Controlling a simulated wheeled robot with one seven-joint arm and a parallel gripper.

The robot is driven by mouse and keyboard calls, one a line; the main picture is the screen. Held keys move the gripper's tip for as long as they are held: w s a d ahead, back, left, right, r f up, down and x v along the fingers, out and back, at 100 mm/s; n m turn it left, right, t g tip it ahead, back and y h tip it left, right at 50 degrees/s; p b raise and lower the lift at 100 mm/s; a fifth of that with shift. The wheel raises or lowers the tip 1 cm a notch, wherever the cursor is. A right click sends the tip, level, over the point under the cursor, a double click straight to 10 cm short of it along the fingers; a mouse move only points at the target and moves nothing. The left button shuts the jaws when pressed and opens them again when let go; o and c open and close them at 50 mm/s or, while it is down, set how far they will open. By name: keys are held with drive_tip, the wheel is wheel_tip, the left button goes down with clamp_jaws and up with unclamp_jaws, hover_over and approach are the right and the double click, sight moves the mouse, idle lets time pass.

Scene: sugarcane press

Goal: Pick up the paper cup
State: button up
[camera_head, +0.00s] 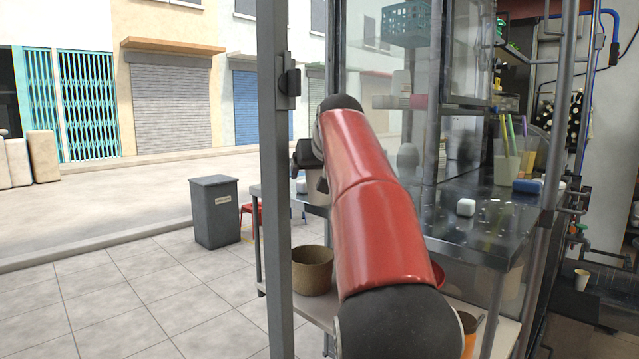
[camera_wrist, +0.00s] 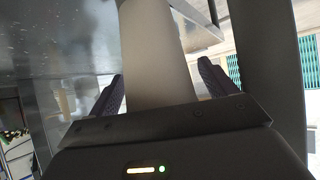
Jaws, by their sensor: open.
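In the wrist view a pale, smooth, tapering thing that looks like a paper cup (camera_wrist: 155,50) stands between the two dark fingers of my gripper (camera_wrist: 161,70). The fingers are open, one on each side of it, with a visible gap at least on the left. Its near end is hidden behind the gripper body. In the head view my gripper (camera_head: 308,165) is partly hidden by my red arm, and I cannot tell its fingers apart. Another small pale cup (camera_head: 581,279) sits low at the far right.
A grey post (camera_head: 275,150) stands left of my arm. A brown pot (camera_head: 312,280) is on the lower shelf. A grey bin (camera_head: 215,212) stands on the pavement.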

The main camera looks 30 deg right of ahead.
drive_tip(key=shift+c, duration=0.4)
drive_tip(key=c, duration=0.9)
drive_tip(key=shift+r, duration=0.1)
